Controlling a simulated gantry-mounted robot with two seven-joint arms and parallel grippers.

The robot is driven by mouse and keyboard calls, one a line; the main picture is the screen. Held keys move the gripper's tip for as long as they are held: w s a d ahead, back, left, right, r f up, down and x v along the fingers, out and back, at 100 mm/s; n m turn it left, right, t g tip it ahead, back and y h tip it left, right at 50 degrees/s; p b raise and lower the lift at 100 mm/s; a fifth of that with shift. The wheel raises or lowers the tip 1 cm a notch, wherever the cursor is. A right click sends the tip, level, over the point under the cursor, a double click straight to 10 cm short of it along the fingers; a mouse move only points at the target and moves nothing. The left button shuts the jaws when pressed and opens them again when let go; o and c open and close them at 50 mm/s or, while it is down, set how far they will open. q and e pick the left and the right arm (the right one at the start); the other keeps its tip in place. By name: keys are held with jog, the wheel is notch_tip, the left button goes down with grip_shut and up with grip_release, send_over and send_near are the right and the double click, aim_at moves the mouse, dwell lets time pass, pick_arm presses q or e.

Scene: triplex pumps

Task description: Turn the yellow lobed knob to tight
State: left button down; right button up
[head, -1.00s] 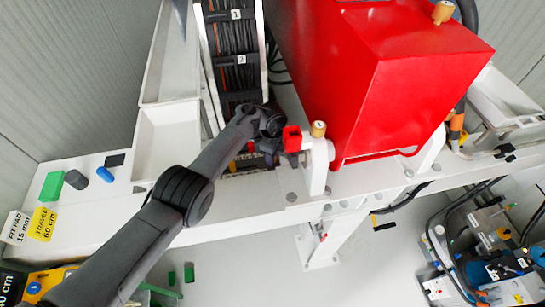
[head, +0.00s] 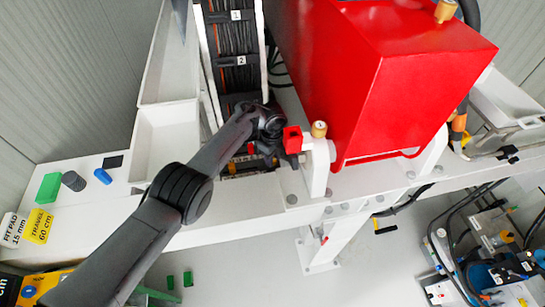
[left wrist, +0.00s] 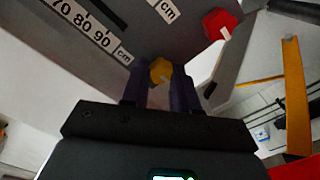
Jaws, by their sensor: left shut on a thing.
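The yellow lobed knob (left wrist: 160,70) shows in the left wrist view, between the two dark fingers of my left gripper (left wrist: 161,82). The fingers are shut on it, one at each side. In the head view my left gripper (head: 268,152) is at the bench between the dark rack and the red housing, and the yellow knob is hidden there behind the gripper. The knob's turn angle and any tight mark cannot be made out. My right gripper is not in view.
A red knob (left wrist: 220,24) with a white mark is close to my left gripper; it also shows in the head view (head: 292,139). A brass-coloured cap (head: 319,129) and the large red housing (head: 400,75) stand to the right. A scale plate (left wrist: 90,30) lies beside the fingers.

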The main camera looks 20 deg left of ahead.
pick_arm(q)
jog(key=c, duration=0.9)
grip_release()
jog(key=shift+o, duration=0.2)
jog(key=shift+r+p, duration=0.3)
jog(key=shift+r, duration=0.35)
notch_tip(320, 180, up, 10)
jog(key=p, duration=0.2)
jog(key=shift+f, duration=0.25)
jog(key=shift+r, duration=0.1)
